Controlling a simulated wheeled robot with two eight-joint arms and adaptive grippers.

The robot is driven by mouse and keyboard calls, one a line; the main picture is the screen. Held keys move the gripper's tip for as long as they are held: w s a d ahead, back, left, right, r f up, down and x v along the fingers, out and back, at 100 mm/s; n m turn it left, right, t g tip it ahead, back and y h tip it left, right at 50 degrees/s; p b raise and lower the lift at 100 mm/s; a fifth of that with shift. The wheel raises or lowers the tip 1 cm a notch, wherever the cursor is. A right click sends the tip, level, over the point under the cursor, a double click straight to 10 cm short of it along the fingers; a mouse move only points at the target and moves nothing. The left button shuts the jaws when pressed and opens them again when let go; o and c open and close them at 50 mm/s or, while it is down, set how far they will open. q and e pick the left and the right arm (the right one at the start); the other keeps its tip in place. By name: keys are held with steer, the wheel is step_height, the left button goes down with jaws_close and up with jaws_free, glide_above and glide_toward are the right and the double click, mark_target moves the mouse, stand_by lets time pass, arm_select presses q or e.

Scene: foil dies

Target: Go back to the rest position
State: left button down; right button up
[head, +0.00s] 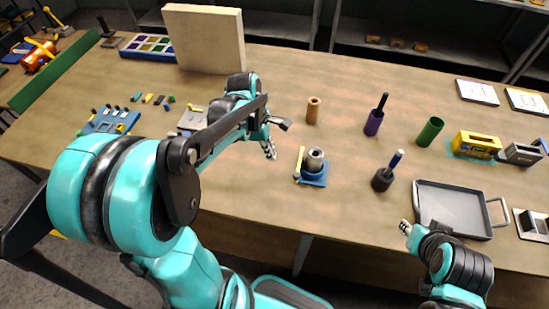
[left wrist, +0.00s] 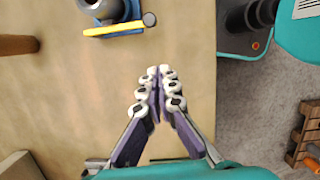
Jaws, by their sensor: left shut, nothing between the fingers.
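My left gripper (head: 270,149) is over the wooden table, left of a blue block with a grey metal cylinder (head: 315,160) on it. In the left wrist view its fingertips (left wrist: 160,74) meet, with nothing between them. A yellow bar (head: 299,165) lies along the left side of the blue block; it also shows at the top of the left wrist view (left wrist: 113,29). My right gripper (head: 406,228) is near the table's front edge, left of the grey tray; it is too small to tell whether its fingers are open.
A grey tray (head: 425,222) with a handle lies at the front right. A tall beige board (head: 205,40) stands at the back left.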

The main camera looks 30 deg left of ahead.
arm_select(q)
steer(key=shift+r, duration=0.4)
steer(key=shift+a, duration=0.1)
steer(key=s+d+f+m+t+y+b, duration=0.1)
steer(key=s+d+f+m+t+b, duration=0.1)
steer(key=m, duration=0.8)
steer(key=s+d+f+m+t+y+b, duration=0.1)
steer(key=s+d+m+t+b, duration=0.3)
steer(key=m, duration=0.7)
steer(key=s+b, duration=0.2)
steer(key=shift+s+d+f+m+y, duration=0.3)
steer(key=shift+s+f, duration=0.05)
steer(key=shift+s, duration=0.05)
